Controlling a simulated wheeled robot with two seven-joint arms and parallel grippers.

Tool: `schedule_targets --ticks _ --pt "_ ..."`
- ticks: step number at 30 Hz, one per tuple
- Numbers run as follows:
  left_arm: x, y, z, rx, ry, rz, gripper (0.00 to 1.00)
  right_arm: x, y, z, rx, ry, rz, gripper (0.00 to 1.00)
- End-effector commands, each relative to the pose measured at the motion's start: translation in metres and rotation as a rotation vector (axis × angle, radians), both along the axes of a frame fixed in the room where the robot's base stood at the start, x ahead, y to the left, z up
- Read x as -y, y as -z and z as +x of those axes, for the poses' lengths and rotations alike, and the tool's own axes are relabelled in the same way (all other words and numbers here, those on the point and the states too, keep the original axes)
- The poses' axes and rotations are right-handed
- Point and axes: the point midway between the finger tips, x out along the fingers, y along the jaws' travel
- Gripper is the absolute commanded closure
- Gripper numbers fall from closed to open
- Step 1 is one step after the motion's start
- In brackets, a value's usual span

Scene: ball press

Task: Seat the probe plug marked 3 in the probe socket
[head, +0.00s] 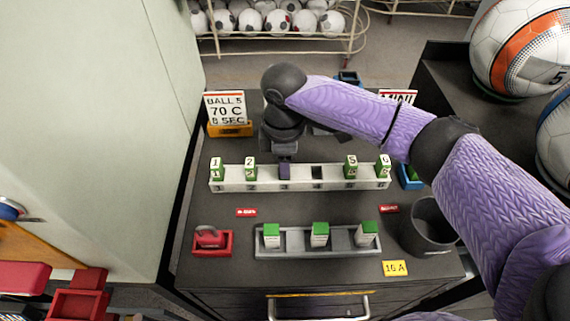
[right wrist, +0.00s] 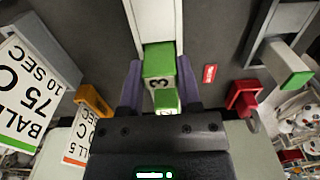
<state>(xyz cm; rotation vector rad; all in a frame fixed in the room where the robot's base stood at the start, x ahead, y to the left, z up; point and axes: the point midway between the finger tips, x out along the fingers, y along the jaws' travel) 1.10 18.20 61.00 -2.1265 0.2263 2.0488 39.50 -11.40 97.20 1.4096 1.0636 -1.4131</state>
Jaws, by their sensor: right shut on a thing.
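The plug marked 3 (right wrist: 157,63), with a green top and white number face, is between the fingers of my right gripper (right wrist: 160,88). In the head view my right gripper (head: 284,170) comes down at the white rack (head: 267,183), between the plug marked 2 (head: 250,168) and an empty slot (head: 317,174). It is shut on the plug and hides it there. I cannot tell whether the plug is lifted from its slot. A second green top (right wrist: 166,101) shows behind it in the wrist view. I cannot make out the probe socket. My left gripper is not in view.
Other numbered plugs stand in the rack, including 1 (head: 216,168) and 5 (head: 351,167). In front is a grey tray (head: 298,254) with several green-topped blocks. A red holder (head: 212,243) stands left, a dark cup (head: 430,228) right. A sign (head: 225,109) stands behind.

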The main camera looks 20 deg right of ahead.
Motion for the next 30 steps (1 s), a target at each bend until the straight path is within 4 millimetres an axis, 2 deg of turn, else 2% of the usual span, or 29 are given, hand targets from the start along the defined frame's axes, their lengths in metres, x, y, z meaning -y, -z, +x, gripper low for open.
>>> schedule_targets --ticks 1,11,12,16,25,28,30 --pt "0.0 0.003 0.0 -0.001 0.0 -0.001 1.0 0.0 0.005 0.0 0.0 0.0 0.0 1.0" --pt "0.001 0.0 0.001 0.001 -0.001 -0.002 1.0 0.0 0.006 0.0 0.0 0.001 0.0 1.0" --pt "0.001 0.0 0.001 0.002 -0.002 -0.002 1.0 0.0 0.007 0.0 0.001 0.001 0.0 0.51" --pt "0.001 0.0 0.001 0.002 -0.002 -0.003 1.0 0.0 0.006 0.0 0.001 0.001 0.0 0.23" --pt "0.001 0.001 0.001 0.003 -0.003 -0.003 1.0 0.0 0.005 0.001 0.002 0.0 0.0 0.22" --pt "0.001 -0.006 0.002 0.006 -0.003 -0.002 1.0 0.0 -0.013 0.001 0.004 0.0 0.001 0.22" --pt "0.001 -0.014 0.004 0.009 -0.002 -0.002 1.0 0.0 -0.034 0.001 0.006 0.0 0.002 0.22"
